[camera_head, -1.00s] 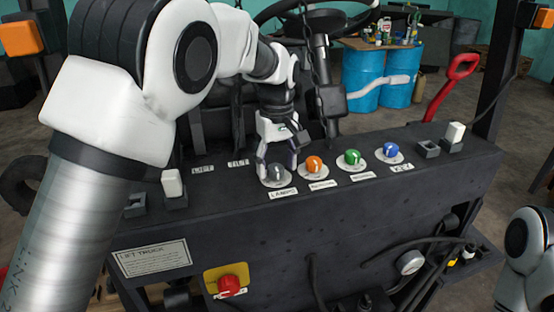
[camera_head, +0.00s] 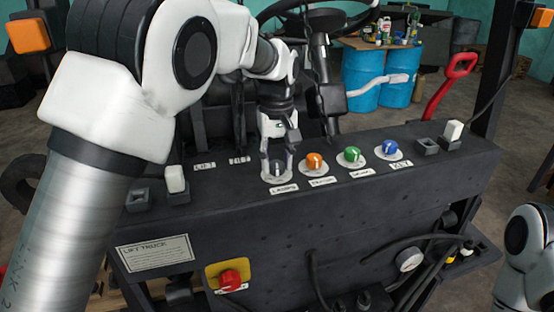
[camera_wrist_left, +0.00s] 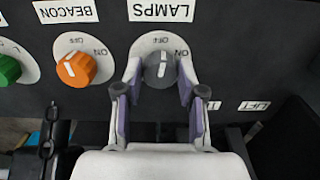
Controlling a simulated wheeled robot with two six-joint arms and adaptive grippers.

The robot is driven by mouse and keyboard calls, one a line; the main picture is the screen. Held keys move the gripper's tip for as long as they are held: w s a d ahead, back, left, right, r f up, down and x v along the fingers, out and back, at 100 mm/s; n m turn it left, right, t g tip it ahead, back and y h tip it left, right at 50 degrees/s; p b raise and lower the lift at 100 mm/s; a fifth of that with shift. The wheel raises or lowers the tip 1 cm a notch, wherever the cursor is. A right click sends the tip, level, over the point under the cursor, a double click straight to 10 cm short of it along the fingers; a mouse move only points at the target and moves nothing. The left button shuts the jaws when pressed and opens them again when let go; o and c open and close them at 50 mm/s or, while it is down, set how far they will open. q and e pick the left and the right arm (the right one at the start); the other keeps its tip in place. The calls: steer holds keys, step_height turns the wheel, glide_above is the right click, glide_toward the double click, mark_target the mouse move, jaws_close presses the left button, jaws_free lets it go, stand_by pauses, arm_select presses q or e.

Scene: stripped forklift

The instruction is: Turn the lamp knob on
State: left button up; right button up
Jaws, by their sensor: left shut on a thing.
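The grey lamp knob (camera_head: 277,169) sits on its white round plate above the LAMPS label (camera_head: 284,188). In the left wrist view the knob (camera_wrist_left: 159,69) shows upside down with OFF and ON on the plate, and its white mark points toward OFF. My left gripper (camera_head: 277,166) comes down over the knob from above. In the wrist view the two fingers of my left gripper (camera_wrist_left: 158,88) stand on either side of the knob, shut on it. The right arm's white link shows at the lower right, but its gripper is out of view.
To the right of the knob are an orange knob (camera_head: 314,162), a green knob (camera_head: 352,155) and a blue knob (camera_head: 390,148). White rocker switches (camera_head: 175,179) (camera_head: 453,131) stand at both ends of the panel. A red emergency button (camera_head: 231,281) is on the front face.

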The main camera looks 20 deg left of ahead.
mark_target(277, 163)
arm_select(q)
steer(key=m, duration=0.5)
steer(key=shift+f, duration=0.1)
steer(key=shift+m, duration=2.5)
steer(key=o, duration=1.1)
steer(key=shift+o, duration=0.2)
steer(key=shift+w, duration=0.1)
step_height(277, 163, up, 12)
